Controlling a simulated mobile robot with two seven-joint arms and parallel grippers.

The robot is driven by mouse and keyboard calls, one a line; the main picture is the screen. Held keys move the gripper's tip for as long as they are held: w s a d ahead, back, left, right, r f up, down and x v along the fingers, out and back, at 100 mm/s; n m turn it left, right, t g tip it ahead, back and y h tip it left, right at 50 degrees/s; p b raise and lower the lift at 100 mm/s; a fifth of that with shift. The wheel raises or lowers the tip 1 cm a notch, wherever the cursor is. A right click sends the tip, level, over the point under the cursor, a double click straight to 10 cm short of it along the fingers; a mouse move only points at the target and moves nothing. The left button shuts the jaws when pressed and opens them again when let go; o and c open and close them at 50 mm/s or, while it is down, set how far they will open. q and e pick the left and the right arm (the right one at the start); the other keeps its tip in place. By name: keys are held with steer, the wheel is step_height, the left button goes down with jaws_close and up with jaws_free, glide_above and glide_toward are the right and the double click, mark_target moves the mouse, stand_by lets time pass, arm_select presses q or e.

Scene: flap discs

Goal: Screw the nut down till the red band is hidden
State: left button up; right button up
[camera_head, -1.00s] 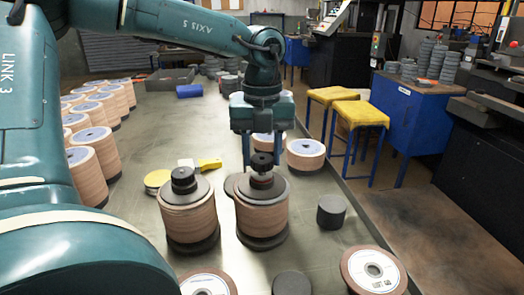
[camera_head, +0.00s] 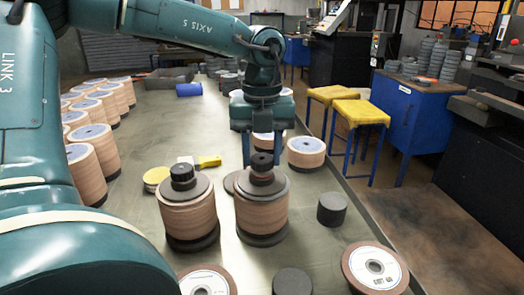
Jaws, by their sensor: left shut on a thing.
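A stack of tan flap discs (camera_head: 262,213) stands upright on a dark base, with a dark plate on top. A black nut (camera_head: 262,159) sits on the post above that plate. A thin reddish band (camera_head: 262,177) shows dimly just below the nut. My left gripper (camera_head: 262,162) points straight down over this stack, its two fingers on either side of the nut, shut on it. A second disc stack (camera_head: 188,217) stands to the left with its own black nut (camera_head: 182,172) on top. My right gripper is not in view.
A dark cylinder (camera_head: 332,209) stands to the right, and a labelled disc stack (camera_head: 375,267) at the front right. More disc stacks (camera_head: 90,150) line the left.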

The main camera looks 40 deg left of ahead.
arm_select(q)
steer(key=shift+f, duration=0.15)
steer(key=o, duration=1.1)
steer(key=shift+c, duration=0.2)
